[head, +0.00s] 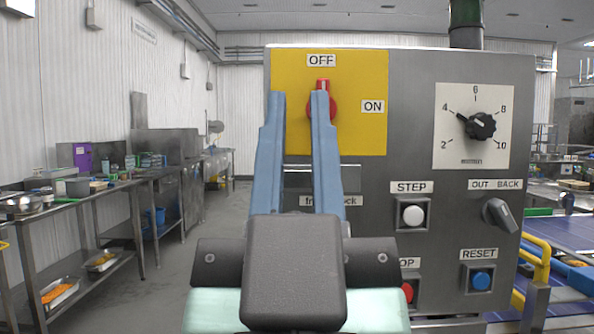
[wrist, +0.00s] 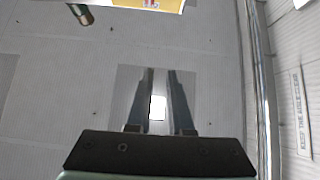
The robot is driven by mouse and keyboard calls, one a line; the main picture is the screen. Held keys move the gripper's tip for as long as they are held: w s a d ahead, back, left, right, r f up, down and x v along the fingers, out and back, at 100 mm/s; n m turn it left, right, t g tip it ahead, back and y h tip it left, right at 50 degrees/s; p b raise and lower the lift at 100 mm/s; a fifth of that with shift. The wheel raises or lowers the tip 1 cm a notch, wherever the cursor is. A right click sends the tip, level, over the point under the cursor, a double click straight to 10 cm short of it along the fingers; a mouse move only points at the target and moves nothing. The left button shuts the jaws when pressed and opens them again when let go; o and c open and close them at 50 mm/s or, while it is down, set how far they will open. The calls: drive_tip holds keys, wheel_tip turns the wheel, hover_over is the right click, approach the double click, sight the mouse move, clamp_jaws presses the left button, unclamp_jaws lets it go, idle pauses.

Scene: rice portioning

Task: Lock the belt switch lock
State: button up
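A red rotary switch (head: 323,87) sits on a yellow plate (head: 355,70) on the grey control box, its handle upright towards the OFF label. The ON label is to its right. My gripper (head: 298,98) is in front of the box, blue fingers upright, apart and empty. The right finger overlaps part of the red switch in the picture; I cannot tell whether they touch. The wrist view shows the gripper (wrist: 160,75) with a clear gap. No separate lock can be made out; a label ending in "ock" (head: 351,200) is partly hidden behind the fingers.
The control box (head: 450,230) also carries a dial (head: 481,126), a white STEP button (head: 413,215), an OUT/BACK knob (head: 499,215) and a blue RESET button (head: 482,280). Steel tables (head: 100,188) stand at left. A yellow rail (head: 538,270) is at right. The aisle floor at left is clear.

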drive_tip(key=w+p, duration=0.1)
drive_tip(key=p, duration=0.1)
drive_tip(key=w+g+h+p, duration=0.1)
drive_tip(key=w+n+g+p, duration=0.1)
drive_tip(key=p, duration=0.1)
drive_tip(key=shift+w+a+r+h+p, duration=0.1)
drive_tip(key=shift+w+r+h+p, duration=0.25)
drive_tip(key=shift+w+h, duration=0.05)
clamp_jaws()
wheel_tip(320, 180, down, 7)
drive_tip(key=w+a+n+g+h+p, duration=0.1)
drive_tip(key=n+g+p, duration=0.6)
drive_tip(key=n+p, duration=0.7)
drive_tip(key=shift+a+f+g+h+p, duration=0.15)
drive_tip(key=shift+a+g+h+p, duration=0.45)
drive_tip(key=shift+p, duration=5.85)
drive_tip(key=shift+w+a, duration=0.15)
drive_tip(key=p, duration=0.3)
approach(304, 180)
drive_tip(key=x, duration=0.4)
drive_tip(key=shift+w, duration=0.2)
drive_tip(key=shift+w+f+p, duration=0.15)
drive_tip(key=shift+w+p, duration=0.15)
drive_tip(key=shift+w, duration=0.3)
